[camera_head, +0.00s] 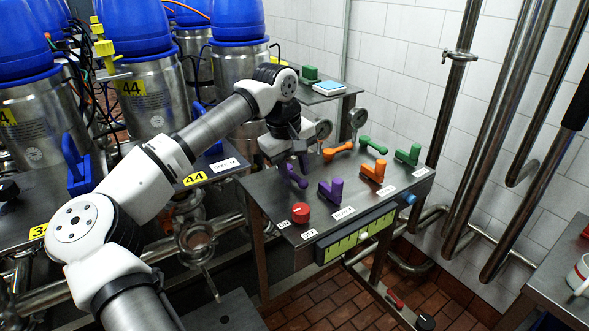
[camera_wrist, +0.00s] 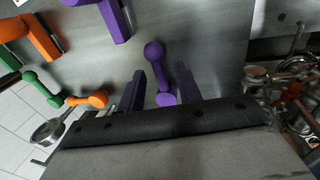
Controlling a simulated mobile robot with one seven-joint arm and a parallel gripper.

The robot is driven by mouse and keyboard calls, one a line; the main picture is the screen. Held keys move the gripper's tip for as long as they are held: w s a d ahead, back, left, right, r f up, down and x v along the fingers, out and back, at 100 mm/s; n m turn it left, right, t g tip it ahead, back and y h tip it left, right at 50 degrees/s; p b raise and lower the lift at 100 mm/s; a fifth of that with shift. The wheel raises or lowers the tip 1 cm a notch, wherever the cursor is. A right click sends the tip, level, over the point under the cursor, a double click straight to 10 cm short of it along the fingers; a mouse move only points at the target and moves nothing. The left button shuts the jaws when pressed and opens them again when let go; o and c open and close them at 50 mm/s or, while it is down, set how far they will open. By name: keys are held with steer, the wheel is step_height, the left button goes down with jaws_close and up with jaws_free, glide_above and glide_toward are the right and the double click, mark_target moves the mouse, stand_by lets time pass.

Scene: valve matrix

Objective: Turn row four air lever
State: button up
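A purple dumbbell-shaped lever (camera_head: 293,179) lies on the grey panel table (camera_head: 262,205), near its back left. It also shows in the wrist view (camera_wrist: 158,70). My gripper (camera_head: 291,162) is over this lever. In the wrist view my gripper (camera_wrist: 160,90) is open, with one finger on each side of the lever's near part. I cannot tell whether a finger touches it. A taller purple lever (camera_head: 332,190) stands nearer the table's front. The labels are too small to tell which lever is the air lever.
Orange levers (camera_head: 339,151) (camera_head: 376,171) and green levers (camera_head: 373,145) (camera_head: 408,154) stand to the right. A red knob (camera_head: 300,212) is at the front left. Round gauges (camera_head: 357,117) rise at the back edge. Pipes (camera_head: 471,130) run along the wall.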

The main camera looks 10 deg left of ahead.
step_height(320, 180, up, 14)
steer(key=s+a+b, duration=0.1)
steer(key=a+b, duration=0.1)
steer(key=shift+s+f, duration=0.25)
steer(key=shift+s, duration=0.1)
stand_by(0.3)
